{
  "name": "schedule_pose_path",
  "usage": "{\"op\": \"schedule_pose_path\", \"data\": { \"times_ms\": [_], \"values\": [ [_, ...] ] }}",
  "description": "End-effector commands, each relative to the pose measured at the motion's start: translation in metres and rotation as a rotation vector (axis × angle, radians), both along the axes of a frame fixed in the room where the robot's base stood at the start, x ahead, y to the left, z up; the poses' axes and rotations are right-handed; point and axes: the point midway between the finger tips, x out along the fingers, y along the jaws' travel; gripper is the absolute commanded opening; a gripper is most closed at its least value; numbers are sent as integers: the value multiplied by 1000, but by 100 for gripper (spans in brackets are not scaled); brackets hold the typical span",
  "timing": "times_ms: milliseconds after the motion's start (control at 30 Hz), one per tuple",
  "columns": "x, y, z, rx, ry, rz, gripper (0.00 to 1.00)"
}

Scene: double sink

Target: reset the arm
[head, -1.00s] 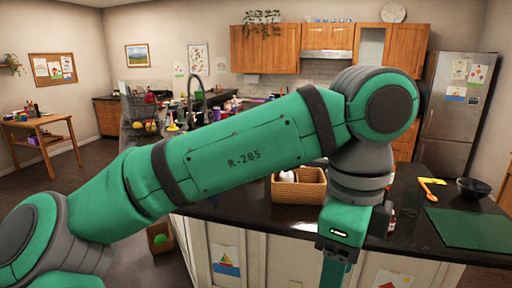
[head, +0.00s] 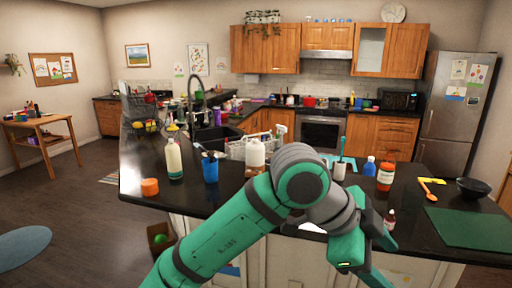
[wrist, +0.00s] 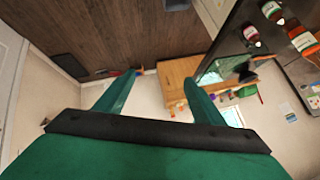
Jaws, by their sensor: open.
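My green arm reaches up from the bottom of the head view, bends at an elbow in front of the island counter (head: 140,178), and comes down on the right. My gripper (head: 384,262) hangs at the counter's front edge, beside a small red-and-white bottle (head: 390,218). In the wrist view my gripper (wrist: 160,92) has its two green fingers spread apart with nothing between them. Past the fingers are the wooden floor (wrist: 120,30) and a wooden table. The elbow hides part of a basket on the counter.
A green mat (head: 468,228) lies at right.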

Motion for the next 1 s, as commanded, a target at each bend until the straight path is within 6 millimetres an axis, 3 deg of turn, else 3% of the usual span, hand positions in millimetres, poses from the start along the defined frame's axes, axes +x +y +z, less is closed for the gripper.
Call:
{"op": "schedule_pose_path", "data": {
  "times_ms": [200,500,767,1000],
  "values": [
    [19,-28,-3,-277,57,78,63],
    [50,-44,-9,-622,148,233,63],
    [79,-39,-28,-884,234,406,63],
    [101,-19,-64,-1084,305,599,63]
  ]
}}
